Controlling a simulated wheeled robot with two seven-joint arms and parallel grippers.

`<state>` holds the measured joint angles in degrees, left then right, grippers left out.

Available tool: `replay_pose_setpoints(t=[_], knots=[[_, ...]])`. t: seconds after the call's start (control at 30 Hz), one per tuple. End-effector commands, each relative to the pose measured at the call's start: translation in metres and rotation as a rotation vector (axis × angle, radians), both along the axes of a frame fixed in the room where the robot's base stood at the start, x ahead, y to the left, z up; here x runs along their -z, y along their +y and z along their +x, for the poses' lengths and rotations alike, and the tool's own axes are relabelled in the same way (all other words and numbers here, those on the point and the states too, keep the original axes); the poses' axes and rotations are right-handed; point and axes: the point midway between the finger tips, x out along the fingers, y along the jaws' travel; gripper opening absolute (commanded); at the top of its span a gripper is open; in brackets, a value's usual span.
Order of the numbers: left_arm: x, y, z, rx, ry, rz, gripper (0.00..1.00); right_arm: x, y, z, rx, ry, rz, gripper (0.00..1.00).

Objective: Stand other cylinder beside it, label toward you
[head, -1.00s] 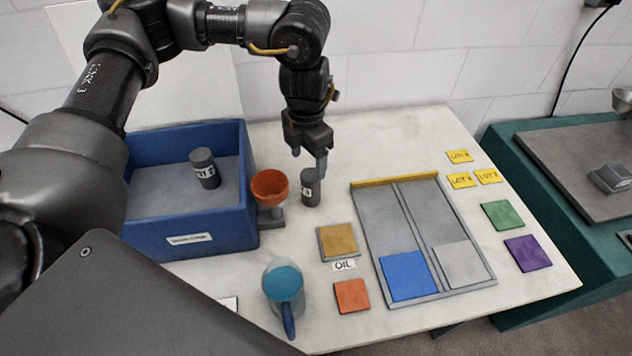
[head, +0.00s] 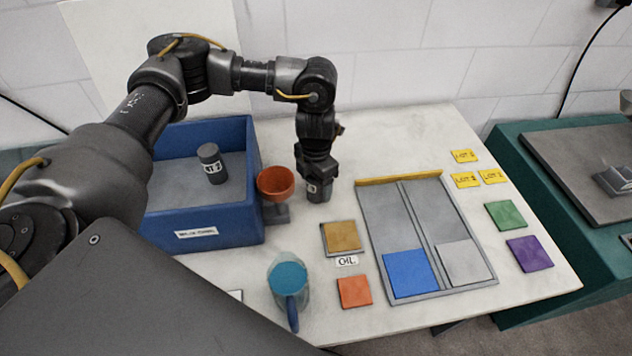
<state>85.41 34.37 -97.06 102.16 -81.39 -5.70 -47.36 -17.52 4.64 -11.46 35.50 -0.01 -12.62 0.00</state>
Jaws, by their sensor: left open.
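One dark grey cylinder (head: 319,192) with a white label stands upright on the white table, right of the orange cup. My left gripper (head: 318,180) is open, pointing down right at its top. The gripper hides the upper part of this cylinder, and I cannot tell whether the fingers touch it. The other dark grey cylinder (head: 211,164), with a white label partly readable, stands slightly tilted in the picture inside the blue bin (head: 205,233). Its label faces my camera. My right gripper is not in view.
An orange cup on a grey stand (head: 276,184) is between the bin and the gripper. A blue-topped mug (head: 289,284), an ochre tile (head: 342,237) and a grey divided tray (head: 400,215) are nearer and to the right. Bare table (head: 395,135) lies behind the tray.

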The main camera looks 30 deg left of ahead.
Motion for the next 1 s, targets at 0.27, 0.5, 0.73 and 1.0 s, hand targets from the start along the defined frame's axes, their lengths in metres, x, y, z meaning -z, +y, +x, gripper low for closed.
replay_pose_setpoints(t=[0.27,0.5,0.73,1.0], knots=[[0.0052,-0.0001,0.0000,0.000,0.000,0.000,0.71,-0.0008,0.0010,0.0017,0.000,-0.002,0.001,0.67],[0.0050,-0.0002,0.0000,0.000,0.000,0.000,0.43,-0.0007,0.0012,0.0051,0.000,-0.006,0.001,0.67],[0.0049,-0.0002,0.0000,0.000,0.000,0.000,0.13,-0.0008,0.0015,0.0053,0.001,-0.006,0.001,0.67],[0.0039,-0.0004,0.0005,0.000,-0.002,-0.001,0.02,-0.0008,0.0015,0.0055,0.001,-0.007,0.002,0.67]])
